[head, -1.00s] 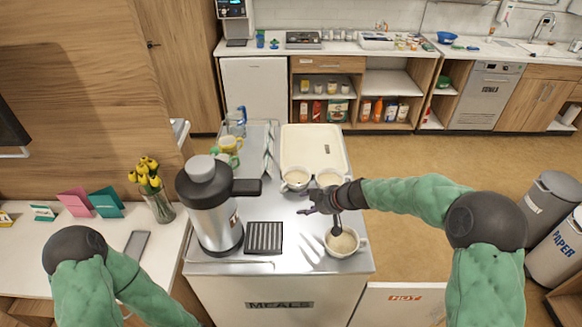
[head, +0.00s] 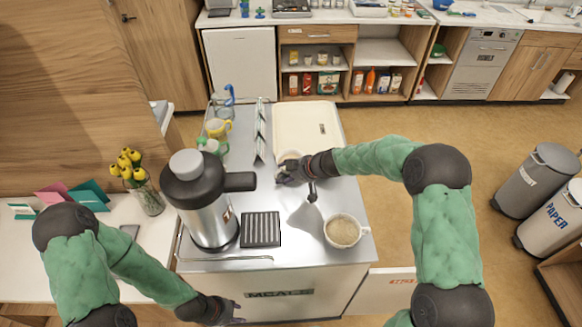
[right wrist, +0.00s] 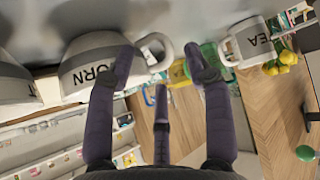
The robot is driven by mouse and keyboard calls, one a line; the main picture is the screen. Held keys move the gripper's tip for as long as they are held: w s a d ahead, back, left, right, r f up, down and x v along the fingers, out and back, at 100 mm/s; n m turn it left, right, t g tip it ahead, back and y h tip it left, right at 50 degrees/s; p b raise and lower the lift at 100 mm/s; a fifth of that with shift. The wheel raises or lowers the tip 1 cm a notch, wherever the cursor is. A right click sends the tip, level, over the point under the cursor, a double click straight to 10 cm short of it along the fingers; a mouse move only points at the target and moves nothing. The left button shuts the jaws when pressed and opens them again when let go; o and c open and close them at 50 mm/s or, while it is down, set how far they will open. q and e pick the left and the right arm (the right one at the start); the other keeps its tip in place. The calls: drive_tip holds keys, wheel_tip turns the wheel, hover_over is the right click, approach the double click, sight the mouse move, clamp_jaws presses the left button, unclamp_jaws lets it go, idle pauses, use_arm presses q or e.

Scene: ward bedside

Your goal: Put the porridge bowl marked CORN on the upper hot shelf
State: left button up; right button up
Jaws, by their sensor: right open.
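Another porridge bowl (head: 343,231) stands at the trolley's near right. My left gripper (head: 234,312) is low at the trolley front, fingers unclear. The panel with a HOT label (head: 382,292) shows at lower right; no shelf inside is visible.
The metal trolley top (head: 290,250) holds a large flask (head: 205,205), a black grate (head: 261,229), a cream tray (head: 308,125) and several mugs on the left. In the right wrist view another bowl (right wrist: 14,85) is beside the CORN bowl.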

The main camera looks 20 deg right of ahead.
drive_tip(key=shift+x, duration=2.2)
drive_tip(key=shift+s, duration=0.1)
clamp_jaws()
